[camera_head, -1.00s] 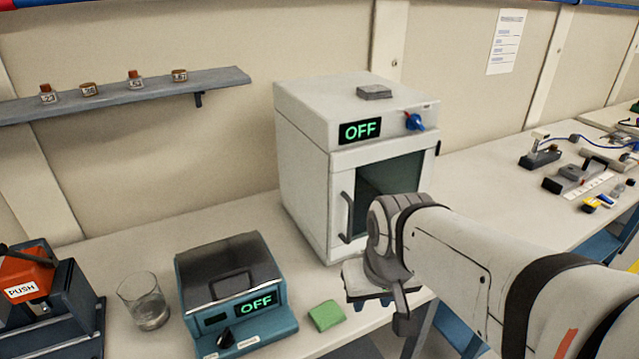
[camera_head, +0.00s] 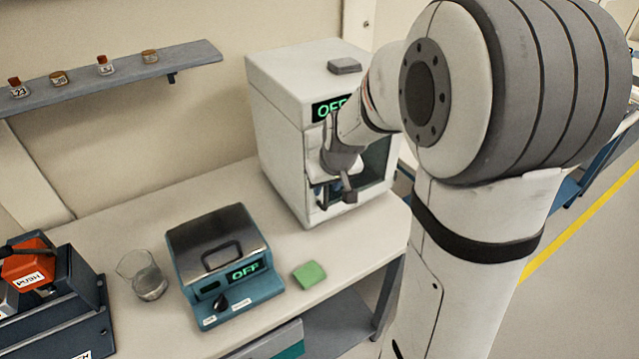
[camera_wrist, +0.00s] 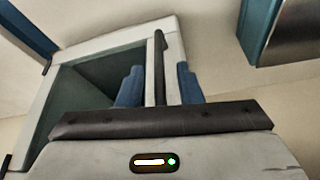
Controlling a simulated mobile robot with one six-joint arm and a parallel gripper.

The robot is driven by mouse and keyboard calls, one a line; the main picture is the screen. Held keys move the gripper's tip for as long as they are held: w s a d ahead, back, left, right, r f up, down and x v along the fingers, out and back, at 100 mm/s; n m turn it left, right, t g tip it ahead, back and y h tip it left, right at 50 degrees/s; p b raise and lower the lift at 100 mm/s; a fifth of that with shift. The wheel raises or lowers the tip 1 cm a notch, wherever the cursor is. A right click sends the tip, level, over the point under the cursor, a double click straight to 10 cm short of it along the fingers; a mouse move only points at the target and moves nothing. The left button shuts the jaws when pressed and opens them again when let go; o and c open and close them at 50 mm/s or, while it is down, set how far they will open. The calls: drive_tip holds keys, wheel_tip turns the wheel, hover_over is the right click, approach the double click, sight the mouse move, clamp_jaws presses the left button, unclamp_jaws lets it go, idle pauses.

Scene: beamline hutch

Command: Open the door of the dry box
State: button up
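The dry box (camera_head: 280,120) is a white cabinet on the bench with a lit OFF display. Its door is shut and has a dark window (camera_head: 378,158). My gripper (camera_head: 328,192) is in front of the left part of the door, and my arm covers much of the front in the head view. In the wrist view the dark bar handle (camera_wrist: 159,65) stands between the two blue fingers of my gripper (camera_wrist: 159,85). The fingers are apart, with a gap visible on each side of the handle. The door window (camera_wrist: 85,90) is left of it.
A teal device with a grey lid (camera_head: 215,245) and a green pad (camera_head: 309,274) are on the bench in front of the box. A glass beaker (camera_head: 146,277) and a device with an orange PUSH part (camera_head: 28,262) stand further left. A shelf (camera_head: 110,85) holds several small bottles.

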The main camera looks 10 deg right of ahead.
drive_tip(key=shift+x, duration=1.05)
clamp_jaws()
